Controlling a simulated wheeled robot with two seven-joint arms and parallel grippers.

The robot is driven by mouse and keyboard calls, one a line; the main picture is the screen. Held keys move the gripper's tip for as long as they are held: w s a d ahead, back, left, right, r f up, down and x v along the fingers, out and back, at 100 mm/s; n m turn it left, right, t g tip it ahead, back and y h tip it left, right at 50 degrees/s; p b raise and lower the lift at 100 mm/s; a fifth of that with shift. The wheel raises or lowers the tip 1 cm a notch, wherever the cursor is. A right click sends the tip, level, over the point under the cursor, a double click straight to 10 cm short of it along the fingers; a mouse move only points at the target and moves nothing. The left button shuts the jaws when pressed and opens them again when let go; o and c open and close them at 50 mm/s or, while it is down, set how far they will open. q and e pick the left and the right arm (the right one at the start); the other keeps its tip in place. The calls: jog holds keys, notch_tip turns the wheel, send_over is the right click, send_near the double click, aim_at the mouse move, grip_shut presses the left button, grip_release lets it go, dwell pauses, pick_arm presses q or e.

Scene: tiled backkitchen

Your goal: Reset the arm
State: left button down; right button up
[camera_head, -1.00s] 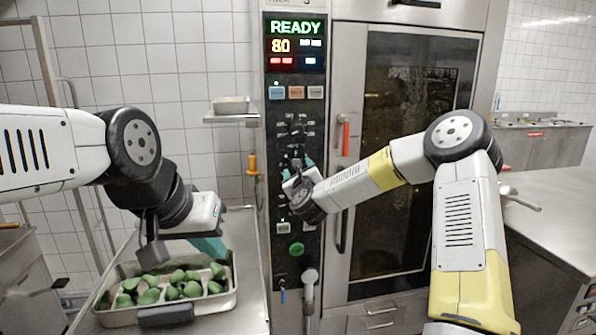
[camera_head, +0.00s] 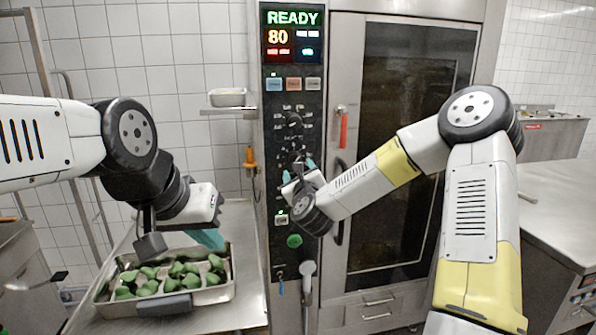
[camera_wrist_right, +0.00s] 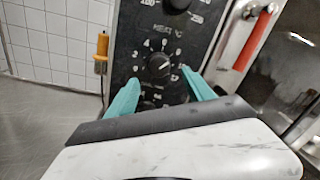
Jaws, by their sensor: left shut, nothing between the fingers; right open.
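My left gripper (camera_head: 210,238) hangs just above the back of the metal tray (camera_head: 228,287), with its teal fingers pointing down and right. It is shut, with nothing seen in it. My right gripper (camera_head: 300,170) is in front of the oven's black control panel (camera_head: 283,240). In the right wrist view its teal fingers (camera_wrist_right: 160,77) are spread apart and empty, on either side of a round black knob (camera_wrist_right: 158,67). I cannot tell whether they touch the panel. More of the panel is hidden behind the gripper body.
The tray holds several green items (camera_head: 150,272) and rests on a steel counter (camera_head: 235,322) at left. The oven door (camera_head: 415,130) with its red-marked handle (camera_head: 343,130) stands right of the panel. Another counter (camera_head: 560,215) is at right.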

jog(key=shift+a, duration=0.1)
jog(key=s+a+r+n+g+y, duration=0.1)
jog(key=s+a+n+g+y, duration=0.25)
jog(key=n, duration=0.75)
jog(key=s+d+n+g+h, duration=0.1)
jog(key=s+d+n, duration=0.4)
jog(key=s, duration=0.6)
jog(key=s+d+r+n+g+h, duration=0.1)
jog(key=s+d+n+g, duration=0.3)
jog(key=s, duration=0.7)
jog(key=s+d+n+g+h, duration=0.1)
jog(key=s+d+n+g, duration=0.2)
jog(key=s+d+n, duration=0.5)
jog(key=s+n, duration=0.1)
jog(key=s, duration=0.3)
jog(key=shift+r, duration=0.4)
